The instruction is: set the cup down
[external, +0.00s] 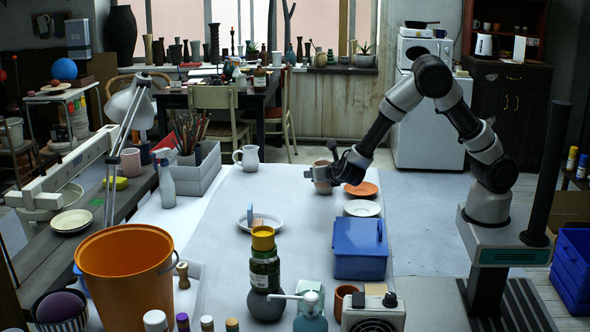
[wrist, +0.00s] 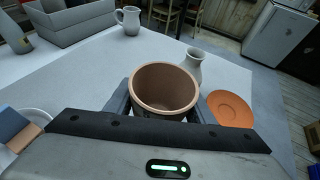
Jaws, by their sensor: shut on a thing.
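The cup (external: 322,177) is brown clay outside, with a round open mouth. It is upright in my gripper (external: 328,178), near the far part of the table. In the wrist view the cup (wrist: 165,88) sits between the two fingers, mouth up and empty inside as far as I can see. My gripper (wrist: 163,106) is shut on its sides. The cup's base is hidden in the wrist view, and I cannot tell whether it touches the table.
An orange saucer (external: 361,189) lies right of the cup, with a white plate (external: 362,208) nearer. A pale vase (wrist: 192,66) stands close behind the cup. A white pitcher (external: 246,157) stands left. A blue box (external: 360,262) is nearer. The tabletop left of the cup is clear.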

